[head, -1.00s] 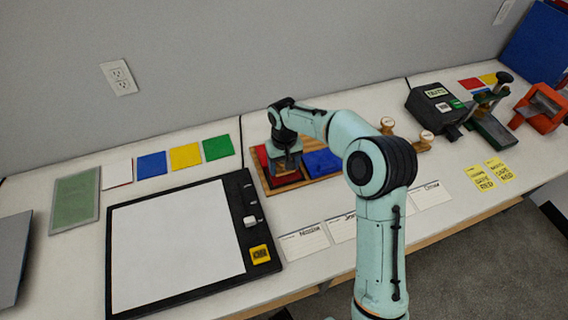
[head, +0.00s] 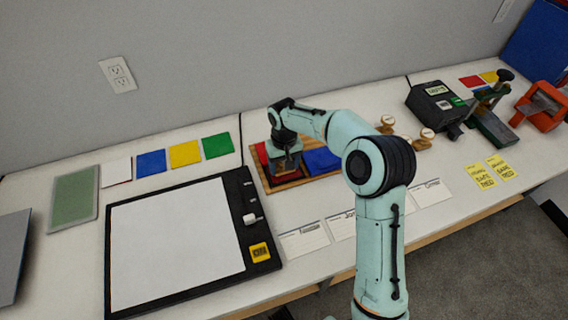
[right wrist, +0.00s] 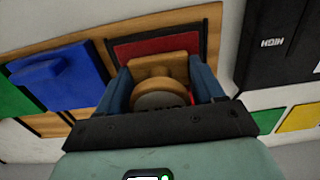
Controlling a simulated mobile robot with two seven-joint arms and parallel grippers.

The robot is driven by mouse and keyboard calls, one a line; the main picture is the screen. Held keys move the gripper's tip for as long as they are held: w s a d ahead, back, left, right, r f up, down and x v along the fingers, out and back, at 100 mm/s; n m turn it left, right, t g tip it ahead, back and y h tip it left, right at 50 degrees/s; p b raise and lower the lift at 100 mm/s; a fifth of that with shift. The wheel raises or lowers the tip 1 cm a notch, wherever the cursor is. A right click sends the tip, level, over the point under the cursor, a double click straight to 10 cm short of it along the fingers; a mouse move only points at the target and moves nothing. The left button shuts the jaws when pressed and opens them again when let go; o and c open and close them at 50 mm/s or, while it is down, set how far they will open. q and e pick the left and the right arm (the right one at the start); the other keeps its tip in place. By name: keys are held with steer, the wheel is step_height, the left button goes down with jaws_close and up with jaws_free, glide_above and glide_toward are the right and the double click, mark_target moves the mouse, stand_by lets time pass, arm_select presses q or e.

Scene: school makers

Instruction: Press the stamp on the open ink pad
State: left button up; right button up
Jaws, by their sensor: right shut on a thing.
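My right gripper (head: 286,168) is over the red ink pad (head: 262,153) on a wooden board (head: 292,185). In the right wrist view its two blue fingers are shut on a wooden stamp (right wrist: 162,68) with a round knob. The red pad (right wrist: 150,46) shows beyond the stamp, framed in black. The stamp's underside is hidden, so I cannot tell whether it touches the pad. A blue pad (head: 321,160) lies beside the red one, and also shows in the right wrist view (right wrist: 60,80). My left gripper is not in view.
Two wooden stamps (head: 424,138) stand right of the board. A black-framed light panel (head: 180,240) lies to the left. Name cards (head: 303,240) lie in front. A dark machine (head: 437,106) and an orange tool (head: 542,104) stand at the right.

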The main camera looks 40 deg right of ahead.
steer(key=shift+f, duration=0.1)
stand_by(0.3)
steer(key=shift+r+p, duration=1.8)
steer(key=shift+r, duration=0.75)
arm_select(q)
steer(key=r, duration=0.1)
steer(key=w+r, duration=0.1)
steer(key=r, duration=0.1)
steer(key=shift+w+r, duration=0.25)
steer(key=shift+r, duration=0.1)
